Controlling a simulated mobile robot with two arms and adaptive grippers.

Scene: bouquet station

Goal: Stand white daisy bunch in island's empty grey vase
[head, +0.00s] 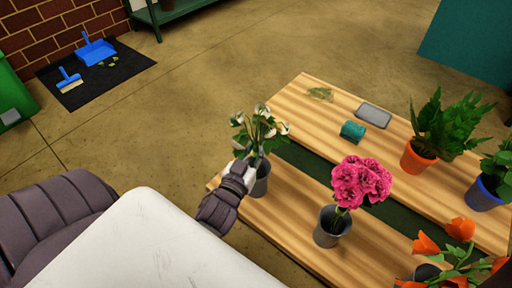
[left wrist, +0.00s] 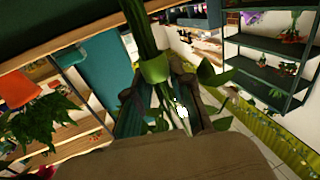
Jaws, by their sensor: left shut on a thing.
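The white daisy bunch (head: 262,127), with pale blooms and green leaves, is upright at the left end of the wooden island (head: 310,211). My left gripper (head: 248,164) is shut on its stems. The left wrist view shows the green stems (left wrist: 141,30) with a light green band (left wrist: 155,69) by my left gripper's fingers (left wrist: 160,105). The grey vase (head: 262,181) stands directly below the bunch, partly hidden by my gripper. I cannot tell whether the stem ends are inside it. My right gripper is not in view.
A grey vase (head: 329,229) with pink flowers (head: 361,184) stands to the right. Orange flowers (head: 460,229) are at the front right. Ferns in an orange pot (head: 417,158), a blue pot (head: 483,193), a teal roll (head: 352,131) and a grey tray (head: 374,115) are farther back.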

